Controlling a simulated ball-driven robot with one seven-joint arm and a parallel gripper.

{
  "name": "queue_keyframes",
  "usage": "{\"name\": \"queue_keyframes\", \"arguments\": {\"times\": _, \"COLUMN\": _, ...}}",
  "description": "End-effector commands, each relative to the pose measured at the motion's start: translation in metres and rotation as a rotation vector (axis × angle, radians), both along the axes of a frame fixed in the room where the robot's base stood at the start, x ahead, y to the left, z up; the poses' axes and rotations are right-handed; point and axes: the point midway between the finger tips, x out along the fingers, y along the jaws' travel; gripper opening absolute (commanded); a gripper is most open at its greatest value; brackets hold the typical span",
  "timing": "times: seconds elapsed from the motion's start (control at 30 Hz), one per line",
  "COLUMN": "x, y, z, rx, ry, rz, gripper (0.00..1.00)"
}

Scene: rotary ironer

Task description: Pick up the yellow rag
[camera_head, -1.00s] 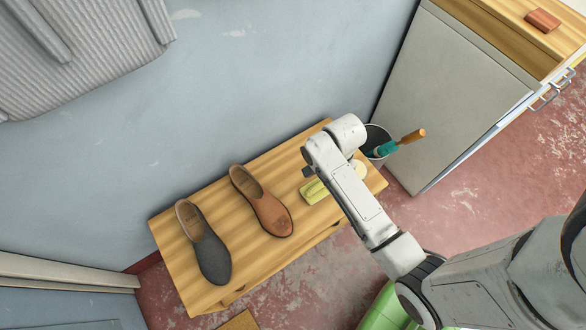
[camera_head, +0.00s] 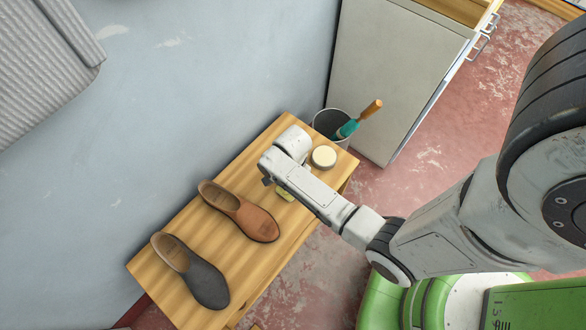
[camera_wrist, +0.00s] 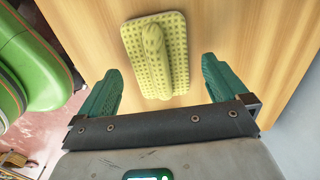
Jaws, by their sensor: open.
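The yellow rag (camera_wrist: 176,66) lies on the wooden bench top in the wrist view, a flat textured piece with a raised fold along its middle. My gripper (camera_wrist: 162,82) is open, its two green fingers apart on either side of the rag's near end, with nothing between them held. I cannot tell how far above the bench the fingertips are. In the head view only a small part of the rag (camera_head: 285,194) shows beside my wrist; my arm hides the rest, and the fingers are hidden there.
On the wooden bench (camera_head: 262,150) stand a brown shoe (camera_head: 240,212), a grey shoe (camera_head: 192,272) and a round tin (camera_head: 324,156). A bin (camera_head: 330,122) with a teal-and-orange-handled tool (camera_head: 360,119) stands behind the bench, beside a white cabinet (camera_head: 390,70). A wall borders the bench's far side.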

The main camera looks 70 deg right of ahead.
Motion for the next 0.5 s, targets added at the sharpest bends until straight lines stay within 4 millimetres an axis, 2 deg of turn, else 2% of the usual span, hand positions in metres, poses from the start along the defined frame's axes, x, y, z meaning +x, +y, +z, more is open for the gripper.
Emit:
{"name": "queue_keyframes", "arguments": {"times": 0.03, "x": -0.0004, "y": -0.0001, "z": -0.0087, "rx": 0.001, "ry": 0.002, "rz": 0.0, "gripper": 1.0}}
{"name": "queue_keyframes", "arguments": {"times": 0.13, "x": -0.0002, "y": -0.0003, "z": -0.0162, "rx": 0.0, "ry": 0.0, "rz": -0.001, "gripper": 1.0}}
{"name": "queue_keyframes", "arguments": {"times": 0.4, "x": -0.0003, "y": -0.0002, "z": -0.018, "rx": 0.0, "ry": -0.001, "rz": 0.0, "gripper": 1.0}}
{"name": "queue_keyframes", "arguments": {"times": 0.5, "x": -0.0004, "y": -0.0001, "z": -0.0179, "rx": 0.0, "ry": -0.001, "rz": 0.0, "gripper": 0.91}}
